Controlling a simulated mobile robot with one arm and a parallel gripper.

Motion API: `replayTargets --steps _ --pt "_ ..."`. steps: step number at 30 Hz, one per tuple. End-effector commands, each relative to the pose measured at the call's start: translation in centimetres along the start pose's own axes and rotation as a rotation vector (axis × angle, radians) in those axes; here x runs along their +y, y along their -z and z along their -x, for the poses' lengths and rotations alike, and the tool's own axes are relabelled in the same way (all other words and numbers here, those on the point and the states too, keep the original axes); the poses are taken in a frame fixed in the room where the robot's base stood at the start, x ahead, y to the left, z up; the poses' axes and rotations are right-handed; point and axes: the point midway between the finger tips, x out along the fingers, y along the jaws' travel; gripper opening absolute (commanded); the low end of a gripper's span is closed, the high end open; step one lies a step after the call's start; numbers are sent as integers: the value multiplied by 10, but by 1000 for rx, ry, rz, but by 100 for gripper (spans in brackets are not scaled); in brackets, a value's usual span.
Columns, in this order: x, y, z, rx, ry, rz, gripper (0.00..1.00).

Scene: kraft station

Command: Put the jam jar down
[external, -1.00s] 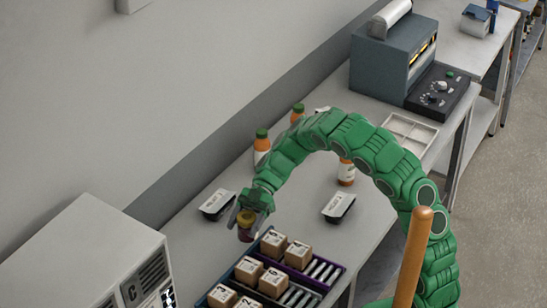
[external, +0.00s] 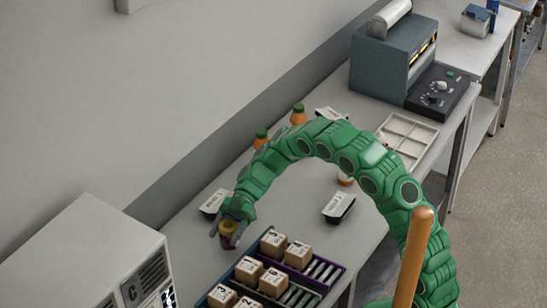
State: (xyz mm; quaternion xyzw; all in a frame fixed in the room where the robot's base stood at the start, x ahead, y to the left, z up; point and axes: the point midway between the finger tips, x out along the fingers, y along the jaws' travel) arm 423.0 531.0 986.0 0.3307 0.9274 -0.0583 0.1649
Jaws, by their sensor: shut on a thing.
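The jam jar (external: 226,241) is small and dark with a yellowish lid (external: 228,227). It shows in the external view at the lower left of the arm. My gripper (external: 227,230) is shut on the jar near its lid, with a finger on each side. The jar looks upright, low over the bare table (external: 190,250) or on it; I cannot tell whether its base touches. It is left of the roller rack with the boxes.
A roller rack (external: 325,272) with several numbered cardboard boxes (external: 274,243) stands just right of the jar. A labelled black-and-white tray (external: 214,202) lies behind it, another (external: 338,207) to the right. Orange-white bottles (external: 298,115) stand farther back. A grey machine (external: 90,255) is at left.

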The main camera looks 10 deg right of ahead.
Motion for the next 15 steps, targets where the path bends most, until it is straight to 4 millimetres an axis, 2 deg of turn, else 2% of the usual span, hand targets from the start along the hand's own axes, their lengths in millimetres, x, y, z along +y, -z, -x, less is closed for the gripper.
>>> replayTargets --steps 5,15 --pt "4 -4 -2 2 -1 0 19" --pt "4 -32 -13 1 -1 -2 19"
